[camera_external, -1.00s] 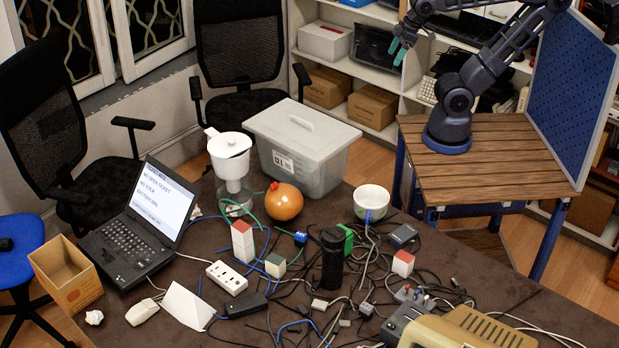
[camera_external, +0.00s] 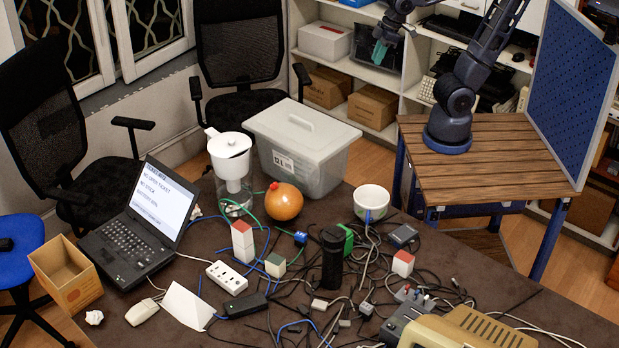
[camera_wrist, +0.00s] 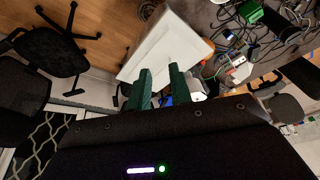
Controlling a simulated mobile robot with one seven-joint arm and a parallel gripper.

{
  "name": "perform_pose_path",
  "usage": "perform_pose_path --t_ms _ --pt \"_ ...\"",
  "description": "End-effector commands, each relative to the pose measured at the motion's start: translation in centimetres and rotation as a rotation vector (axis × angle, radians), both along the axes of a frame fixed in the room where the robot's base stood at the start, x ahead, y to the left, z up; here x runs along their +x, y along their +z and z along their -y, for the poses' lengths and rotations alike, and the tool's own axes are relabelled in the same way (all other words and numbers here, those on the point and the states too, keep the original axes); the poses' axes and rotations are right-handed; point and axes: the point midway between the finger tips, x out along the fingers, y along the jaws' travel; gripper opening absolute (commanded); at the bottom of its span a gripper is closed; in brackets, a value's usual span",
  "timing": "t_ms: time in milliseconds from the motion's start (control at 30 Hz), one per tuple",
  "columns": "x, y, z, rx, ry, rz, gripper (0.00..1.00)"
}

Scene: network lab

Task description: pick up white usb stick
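I cannot pick out the white USB stick for sure. Small pale pieces lie among the cables on the dark table (camera_external: 190,262) in the external view, one of them a whitish block (camera_external: 319,304), too small to identify. My gripper (camera_external: 380,53) is up in the air beyond the table, in front of the shelves, far from these pieces. In the wrist view its two green fingers (camera_wrist: 160,76) stand apart with nothing gripped between them. The cable clutter shows at the upper right of the wrist view, too small to make out a stick.
A black cylinder (camera_external: 332,262) rises amid cables. A beige device (camera_external: 465,331) fills the front right corner.

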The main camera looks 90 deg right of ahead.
Motion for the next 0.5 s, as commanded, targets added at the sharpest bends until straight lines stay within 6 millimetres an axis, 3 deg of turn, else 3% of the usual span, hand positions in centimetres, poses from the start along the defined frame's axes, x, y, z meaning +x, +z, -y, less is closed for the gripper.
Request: perform_pose_path --t_ms 200,500 --pt "4.8 -0.1 -5.8 0.000 0.086 -0.046 0.21" --pt "9.8 -1.6 -15.5 -0.006 0.194 -0.101 0.21"
